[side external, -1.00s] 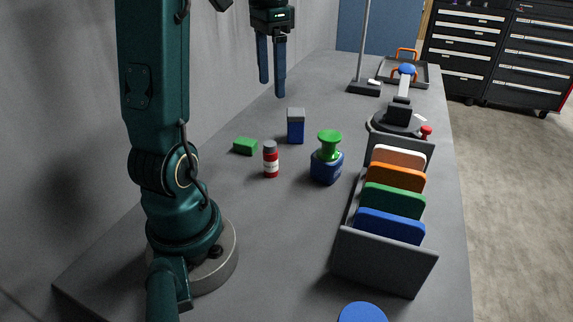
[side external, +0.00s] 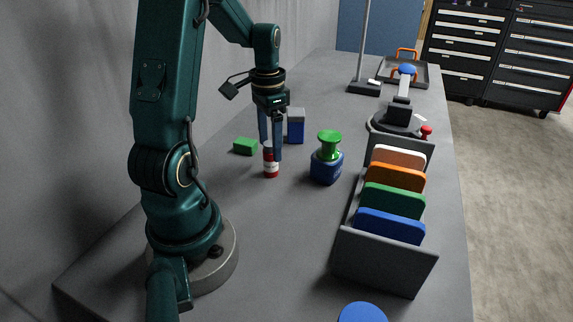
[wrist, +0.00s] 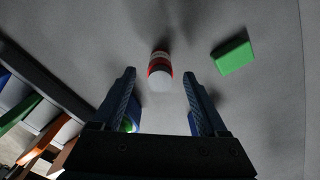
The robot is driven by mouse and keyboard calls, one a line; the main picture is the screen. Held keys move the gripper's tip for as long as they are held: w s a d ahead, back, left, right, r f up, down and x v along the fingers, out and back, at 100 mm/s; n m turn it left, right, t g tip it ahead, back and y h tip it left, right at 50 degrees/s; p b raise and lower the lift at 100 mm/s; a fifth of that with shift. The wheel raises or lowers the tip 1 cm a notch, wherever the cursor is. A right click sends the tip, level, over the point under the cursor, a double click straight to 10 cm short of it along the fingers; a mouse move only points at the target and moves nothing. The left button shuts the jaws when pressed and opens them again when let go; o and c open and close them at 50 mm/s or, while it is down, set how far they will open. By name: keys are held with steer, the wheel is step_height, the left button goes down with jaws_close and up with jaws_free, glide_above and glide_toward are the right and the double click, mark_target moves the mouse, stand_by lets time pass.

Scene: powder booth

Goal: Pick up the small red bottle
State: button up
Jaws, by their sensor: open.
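The small red bottle (side external: 271,168) stands upright on the grey table, with a white label band and a grey cap. In the wrist view the bottle (wrist: 160,70) shows from above, ahead of the fingertips and between their lines. My gripper (side external: 270,152) is open and points down, with its blue fingers at the bottle's upper part in the side view. The fingers partly hide the cap there. In the wrist view my gripper (wrist: 160,75) has a wide empty gap between its fingers. I cannot tell whether a finger touches the bottle.
A green block (side external: 245,146) lies left of the bottle. A blue box with a grey top (side external: 296,128) stands behind. A blue bottle with a green top (side external: 326,165) stands to the right, beside a rack (side external: 385,262) of coloured panels.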

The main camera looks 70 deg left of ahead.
mark_target(270, 158)
steer(key=shift+f, duration=2.4)
jaws_close()
